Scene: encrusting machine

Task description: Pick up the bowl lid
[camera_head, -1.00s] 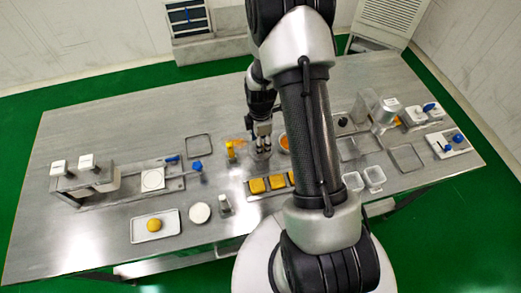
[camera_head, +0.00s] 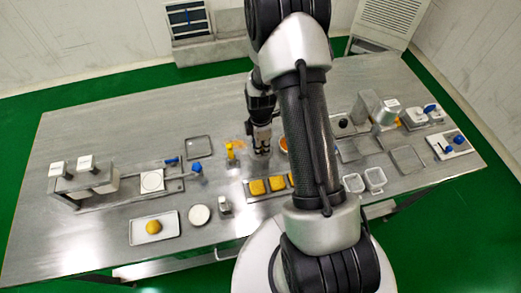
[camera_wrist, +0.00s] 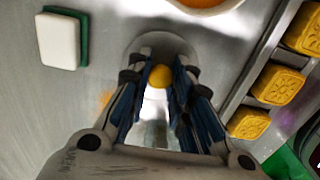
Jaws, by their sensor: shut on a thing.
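The bowl lid (camera_wrist: 152,42) is a round grey disc with a yellow ball-shaped knob (camera_wrist: 160,75), seen in the wrist view. My gripper (camera_wrist: 160,85) has its fingers on both sides of the knob and is shut on it. In the head view, my gripper (camera_head: 261,152) points down at the middle of the table and hides most of the lid. A bowl with orange contents (camera_head: 284,144) is beside it, partly behind my arm; its rim also shows at the top of the wrist view (camera_wrist: 205,8).
A tray (camera_head: 247,191) of yellow moulded cakes (camera_head: 257,187) lies in front of my gripper. A white-and-green block (camera_wrist: 60,40) lies nearby in the wrist view. A yellow item (camera_head: 230,150) stands to the left. The table's back left (camera_head: 110,125) is clear.

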